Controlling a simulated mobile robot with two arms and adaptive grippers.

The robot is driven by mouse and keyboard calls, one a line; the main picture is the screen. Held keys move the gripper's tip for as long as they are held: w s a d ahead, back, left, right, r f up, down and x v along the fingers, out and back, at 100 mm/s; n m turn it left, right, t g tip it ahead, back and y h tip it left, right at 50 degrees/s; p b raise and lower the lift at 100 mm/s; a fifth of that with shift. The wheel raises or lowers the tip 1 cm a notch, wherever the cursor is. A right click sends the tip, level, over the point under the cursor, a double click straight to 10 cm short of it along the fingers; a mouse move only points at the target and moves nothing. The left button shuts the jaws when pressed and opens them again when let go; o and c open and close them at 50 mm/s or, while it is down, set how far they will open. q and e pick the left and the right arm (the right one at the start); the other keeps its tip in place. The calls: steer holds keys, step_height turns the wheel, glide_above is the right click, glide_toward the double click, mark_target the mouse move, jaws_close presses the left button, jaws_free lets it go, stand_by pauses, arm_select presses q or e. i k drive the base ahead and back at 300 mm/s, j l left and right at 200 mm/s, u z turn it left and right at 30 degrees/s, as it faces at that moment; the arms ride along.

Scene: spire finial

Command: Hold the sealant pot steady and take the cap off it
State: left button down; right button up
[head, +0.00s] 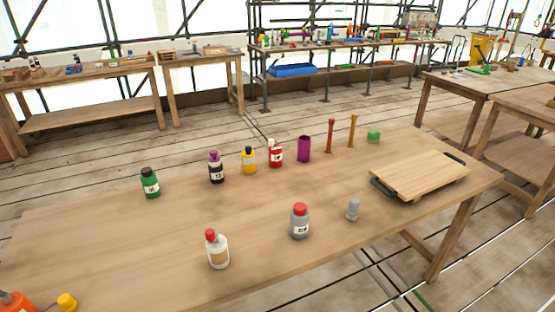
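Several capped pots and bottles stand upright on the wooden table; their labels are too small to read, so I cannot tell which is the sealant pot. A grey pot with a red cap (300,222) and a white bottle with a red cap (217,252) stand near the front edge. Further back are a green pot with a dark cap (150,184), a black bottle with a purple cap (216,168), a yellow bottle with a dark cap (248,160) and a red bottle (275,154). All caps appear in place. Neither of my grippers is in view.
A wooden tray with dark handles (420,178) lies at the table's right end. A small grey item (352,209), a purple cylinder (304,149) and a green block (373,137) stand nearby. An orange object (14,302) is cut off at bottom left. The table's left middle is clear.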

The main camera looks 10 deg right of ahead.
mark_target(299, 225)
steer(key=i+l+u, duration=0.15)
steer(key=l+u, duration=0.15)
steer(key=l, duration=0.55)
steer(key=i+l+u, duration=0.1)
steer(key=l+u, duration=0.2)
steer(key=l, duration=0.6)
